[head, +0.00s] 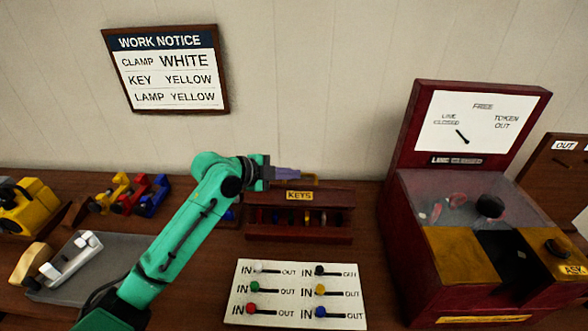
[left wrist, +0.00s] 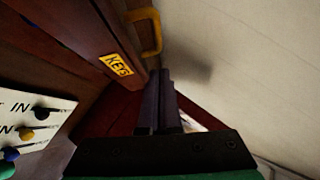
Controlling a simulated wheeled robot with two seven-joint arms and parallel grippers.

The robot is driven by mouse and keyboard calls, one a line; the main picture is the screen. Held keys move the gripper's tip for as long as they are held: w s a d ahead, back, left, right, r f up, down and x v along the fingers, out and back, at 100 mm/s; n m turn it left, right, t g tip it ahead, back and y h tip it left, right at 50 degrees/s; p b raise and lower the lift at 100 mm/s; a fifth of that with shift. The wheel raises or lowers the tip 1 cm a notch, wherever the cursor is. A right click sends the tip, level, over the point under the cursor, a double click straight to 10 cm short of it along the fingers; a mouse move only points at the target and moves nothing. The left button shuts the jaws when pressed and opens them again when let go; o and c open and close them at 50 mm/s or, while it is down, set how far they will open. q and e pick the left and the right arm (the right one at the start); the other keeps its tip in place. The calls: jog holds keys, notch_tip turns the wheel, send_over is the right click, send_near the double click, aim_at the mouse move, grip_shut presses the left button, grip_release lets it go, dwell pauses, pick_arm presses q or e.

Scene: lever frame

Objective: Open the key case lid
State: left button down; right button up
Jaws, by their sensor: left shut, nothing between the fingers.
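The key case (head: 346,226) is a dark red wooden box on the bench against the wall, with several coloured items visible in its front. Its lid bears a yellow KEYS label (head: 299,196) and looks down. A yellow handle (head: 312,180) sticks up at the lid; in the left wrist view the handle (left wrist: 150,30) stands just beyond the fingertips. My left gripper (head: 300,174) is shut and empty, above the lid by the handle. In the left wrist view its fingers (left wrist: 158,78) lie together beside the lid edge. I cannot tell whether they touch it. My right gripper is out of view.
A white panel (head: 295,268) with several IN/OUT levers lies in front of the case. A dark red token machine (head: 450,300) stands close on the right. Clamps (head: 130,195) and a grey tray (head: 60,295) are on the left. A work notice (head: 168,70) hangs on the wall.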

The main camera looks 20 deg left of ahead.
aim_at(305, 174)
pick_arm(q)
jog(key=w+f, duration=0.1)
jog(key=w+f+p, duration=0.1)
jog(key=w, duration=0.1)
jog(key=shift+w+f, duration=0.1)
jog(key=shift+f, duration=0.15)
jog(key=shift+w+a+f, duration=0.15)
jog(key=shift+f, duration=0.1)
jog(key=shift+r, duration=0.1)
